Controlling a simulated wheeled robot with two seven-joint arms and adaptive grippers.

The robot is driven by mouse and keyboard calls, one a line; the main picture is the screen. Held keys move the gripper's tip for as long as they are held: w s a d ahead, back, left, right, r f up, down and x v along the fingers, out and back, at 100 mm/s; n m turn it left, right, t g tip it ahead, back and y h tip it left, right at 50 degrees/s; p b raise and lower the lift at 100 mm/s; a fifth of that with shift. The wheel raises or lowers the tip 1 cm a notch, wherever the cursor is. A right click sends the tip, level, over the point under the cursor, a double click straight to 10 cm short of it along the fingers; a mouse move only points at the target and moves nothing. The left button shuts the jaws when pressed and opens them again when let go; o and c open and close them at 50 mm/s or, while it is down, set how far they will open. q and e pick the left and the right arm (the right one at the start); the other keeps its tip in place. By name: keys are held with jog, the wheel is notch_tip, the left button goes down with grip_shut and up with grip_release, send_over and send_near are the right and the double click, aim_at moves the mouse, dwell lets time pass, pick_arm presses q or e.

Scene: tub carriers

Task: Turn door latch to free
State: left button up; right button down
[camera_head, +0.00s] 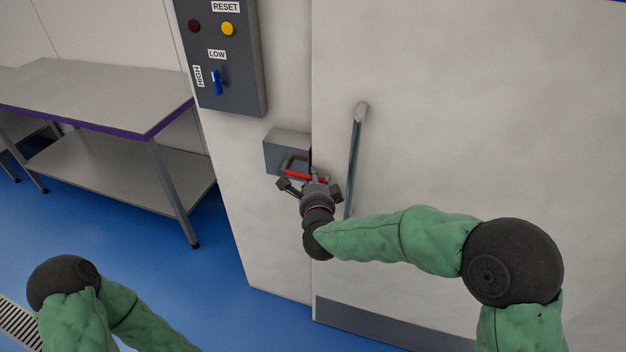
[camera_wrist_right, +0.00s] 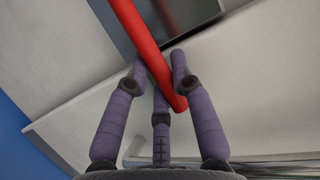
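The door latch is a grey box (camera_head: 286,150) on the white wall panel beside the door edge, with a red handle (camera_head: 306,175) in front. In the right wrist view the red handle (camera_wrist_right: 148,50) runs slantwise from the top edge to a rounded end between the purple fingers. My right gripper (camera_head: 312,179) is at the handle in the head view. In the wrist view its fingers (camera_wrist_right: 160,70) lie on both sides of the bar; whether they press on it I cannot tell. My left gripper is out of view; only part of that arm shows at lower left.
The white door (camera_head: 450,120) has a long vertical metal pull bar (camera_head: 354,150) right of the latch. A grey control box (camera_head: 240,75) with buttons and a blue switch (camera_head: 217,82) hangs above. A metal table (camera_head: 90,92) stands left. Blue floor (camera_head: 215,270) is clear between.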

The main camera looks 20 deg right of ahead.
aim_at(282, 168)
jog(key=r+n+g+p, duration=0.1)
jog(key=r+p, duration=0.1)
jog(key=p, duration=0.4)
jog(key=a+r+n+g+h+p, duration=0.1)
jog(key=r+n+p, duration=0.1)
jog(key=p, duration=0.3)
jog(key=r+n+g+h+p, duration=0.1)
jog(key=r+n+p, duration=0.1)
jog(key=p, duration=0.4)
jog(key=shift+w+a+p, duration=0.2)
jog(key=shift+w+p, duration=0.1)
jog(key=shift+w, duration=0.1)
jog(key=a+r+n+g+h+p, duration=0.1)
jog(key=p, duration=0.3)
jog(key=w+a+r+n+h+p, duration=0.1)
jog(key=n+p, duration=0.1)
jog(key=p, duration=0.2)
jog(key=w+a+r+n+g+h+p, duration=0.1)
jog(key=n+p, duration=0.1)
jog(key=p, duration=0.2)
jog(key=shift+w+a+r+g, duration=0.1)
jog(key=shift+w+a+g, duration=0.2)
jog(key=shift+a, duration=0.1)
jog(key=shift+w+a+n+g+h+p, duration=0.15)
jog(key=shift+w+a+n+h+p, duration=0.2)
jog(key=shift+a+n+p, duration=0.25)
jog(key=shift+w+a+n+g+h+p, duration=0.15)
jog(key=shift+w+a+n+h+p, duration=0.15)
jog(key=shift+n+h+p, duration=0.3)
